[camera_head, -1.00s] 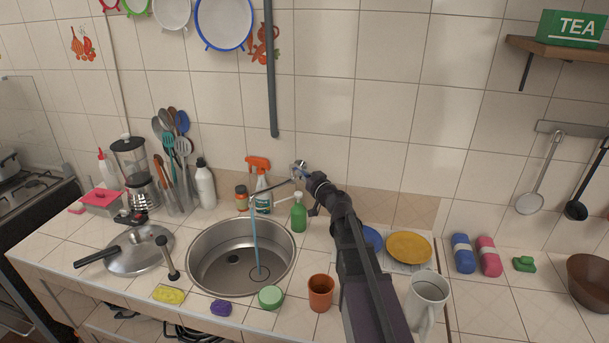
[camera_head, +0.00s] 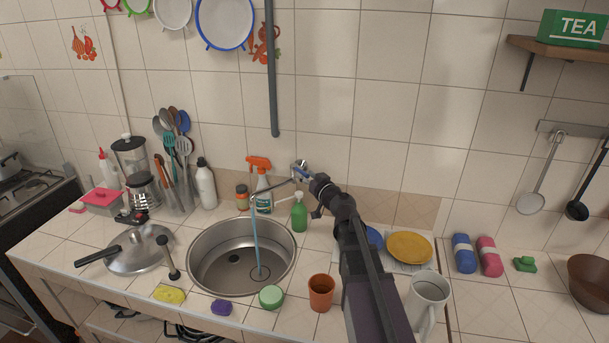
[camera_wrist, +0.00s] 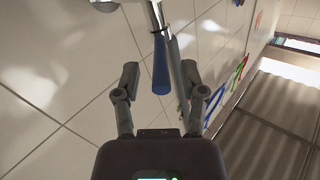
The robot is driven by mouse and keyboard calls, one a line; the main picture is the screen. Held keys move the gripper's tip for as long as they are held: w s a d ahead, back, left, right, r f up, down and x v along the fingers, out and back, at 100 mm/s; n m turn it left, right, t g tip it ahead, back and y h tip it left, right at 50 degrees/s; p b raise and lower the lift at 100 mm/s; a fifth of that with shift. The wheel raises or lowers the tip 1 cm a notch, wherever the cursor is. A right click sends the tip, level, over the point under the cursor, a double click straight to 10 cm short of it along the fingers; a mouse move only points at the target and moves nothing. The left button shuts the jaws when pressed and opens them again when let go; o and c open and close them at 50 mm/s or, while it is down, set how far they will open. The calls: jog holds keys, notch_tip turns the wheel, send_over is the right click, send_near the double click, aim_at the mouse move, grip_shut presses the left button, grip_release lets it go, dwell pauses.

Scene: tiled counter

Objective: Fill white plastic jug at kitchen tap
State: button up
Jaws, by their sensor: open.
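The tap (camera_head: 298,170) is at the wall behind the sink (camera_head: 205,268). Its spout reaches left, and a blue stream of water (camera_head: 255,240) runs into the basin. My gripper (camera_head: 314,181) is at the tap, far from the jug. In the wrist view my gripper (camera_wrist: 160,78) has its fingers spread on both sides of a blue lever-like part (camera_wrist: 160,66), with gaps visible.
A spray bottle (camera_head: 263,190) and a green soap bottle (camera_head: 299,213) stand close to the tap. An orange-brown cup (camera_head: 321,293), a green-lidded tub (camera_head: 271,297) and sponges line the front edge. A yellow plate (camera_head: 409,247) lies right of my arm.

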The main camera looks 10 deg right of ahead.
jog(key=v, duration=1)
jog(key=shift+s, duration=0.25)
jog(key=shift+d, duration=0.1)
jog(key=shift+s, duration=0.1)
